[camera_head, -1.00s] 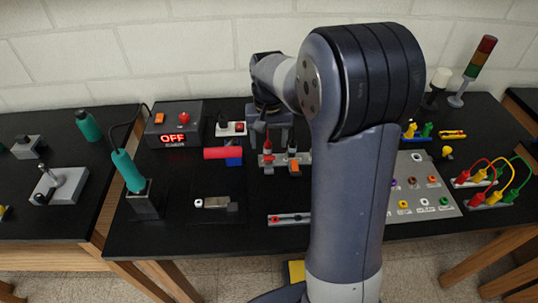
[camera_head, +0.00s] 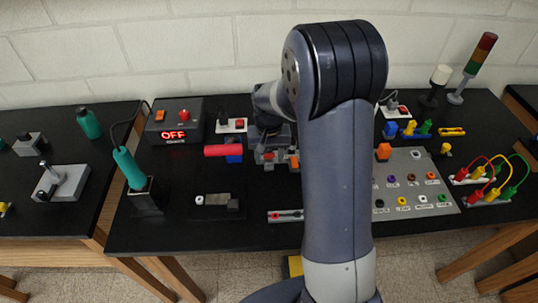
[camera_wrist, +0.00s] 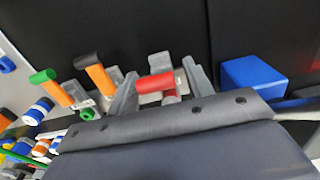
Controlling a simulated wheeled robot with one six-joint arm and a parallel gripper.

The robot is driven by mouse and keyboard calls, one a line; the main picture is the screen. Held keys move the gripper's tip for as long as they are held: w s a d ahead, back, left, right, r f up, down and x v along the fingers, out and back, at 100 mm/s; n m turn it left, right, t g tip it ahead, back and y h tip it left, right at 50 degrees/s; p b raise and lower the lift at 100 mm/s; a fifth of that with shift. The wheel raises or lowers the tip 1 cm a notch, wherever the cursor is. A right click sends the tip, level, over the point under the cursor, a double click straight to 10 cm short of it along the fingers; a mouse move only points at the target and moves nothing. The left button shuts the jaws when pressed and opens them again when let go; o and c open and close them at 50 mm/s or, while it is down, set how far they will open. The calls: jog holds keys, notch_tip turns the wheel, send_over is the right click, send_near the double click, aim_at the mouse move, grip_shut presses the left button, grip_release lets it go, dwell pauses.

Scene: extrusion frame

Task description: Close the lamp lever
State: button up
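A lever with a red handle (camera_wrist: 155,83) stands between the two grey fingers of my gripper (camera_wrist: 160,88) in the wrist view. The fingers are apart, one on each side of the handle; I cannot tell whether they touch it. Beside it are a lever with an orange handle and black end (camera_wrist: 95,72) and one with an orange handle and green end (camera_wrist: 48,82). No label shows which is the lamp lever. In the head view my gripper (camera_head: 270,148) is over the lever area and hides much of it. An orange part (camera_head: 294,161) shows beside it.
A blue block (camera_wrist: 253,80) lies close to one finger; in the head view a red cylinder (camera_head: 222,151) lies by it. A control box (camera_head: 174,120) reads OFF. A panel of coloured buttons (camera_head: 415,180) and a stack light (camera_head: 474,67) stand at the right.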

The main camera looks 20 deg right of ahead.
aim_at(269, 164)
jog(key=c, duration=0.6)
